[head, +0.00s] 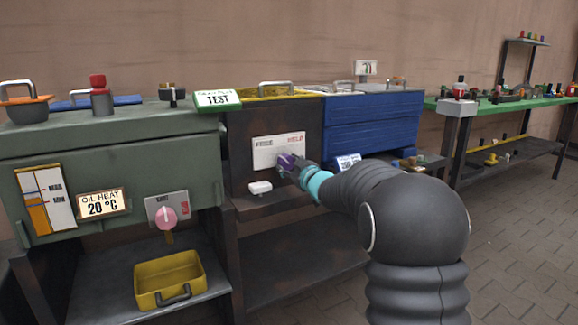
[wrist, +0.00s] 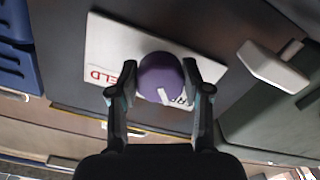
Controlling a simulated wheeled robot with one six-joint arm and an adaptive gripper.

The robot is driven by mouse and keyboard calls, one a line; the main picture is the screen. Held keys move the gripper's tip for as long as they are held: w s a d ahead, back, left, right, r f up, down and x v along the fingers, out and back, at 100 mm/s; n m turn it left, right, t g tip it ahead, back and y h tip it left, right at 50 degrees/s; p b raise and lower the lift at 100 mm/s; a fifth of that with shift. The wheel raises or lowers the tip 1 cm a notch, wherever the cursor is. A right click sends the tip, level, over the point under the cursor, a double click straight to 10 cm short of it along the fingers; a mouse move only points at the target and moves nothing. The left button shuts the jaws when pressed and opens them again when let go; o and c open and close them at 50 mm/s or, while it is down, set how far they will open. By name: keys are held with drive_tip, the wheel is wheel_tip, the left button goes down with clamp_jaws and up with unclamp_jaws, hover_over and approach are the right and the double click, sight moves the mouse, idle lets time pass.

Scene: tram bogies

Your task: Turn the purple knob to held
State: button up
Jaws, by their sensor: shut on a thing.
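The purple knob (head: 287,161) sits on a white plate (head: 265,149) with the words FREE at left and HELD in red at right. The plate is on the dark front of the middle bench. In the wrist view the knob (wrist: 161,77) is between the two fingers of my gripper (wrist: 160,80), which is shut on it. A white pointer mark (wrist: 164,96) on the knob shows at its lower edge there. The plate looks upside down in the wrist view, and the fingers and knob hide part of its lettering. In the head view my gripper (head: 291,165) partly covers the knob.
A white block (head: 260,187) juts out just below the plate. A pink knob (head: 167,217) is on the green cabinet at left, above a yellow tray (head: 168,280). Blue drawers (head: 370,125) stand right of the plate. The paved floor at right is clear.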

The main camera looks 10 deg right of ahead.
drive_tip(key=shift+m+p, duration=0.3)
drive_tip(key=shift+p, duration=0.15)
drive_tip(key=m+p, duration=0.2)
drive_tip(key=p, duration=0.1)
drive_tip(key=shift+r+m, duration=0.2)
drive_tip(key=shift+m, duration=0.1)
drive_tip(key=m+p, duration=0.4)
drive_tip(key=shift+a+m, duration=0.15)
drive_tip(key=shift+m, duration=0.15)
drive_tip(key=m+p, duration=0.3)
drive_tip(key=m, duration=0.1)
drive_tip(key=shift+a, duration=0.1)
drive_tip(key=shift+s+f+m+p, duration=0.15)
drive_tip(key=shift+m+p, duration=0.7)
drive_tip(key=shift+m, duration=1.15)
drive_tip(key=o, duration=1.2)
drive_tip(key=shift+c, duration=0.2)
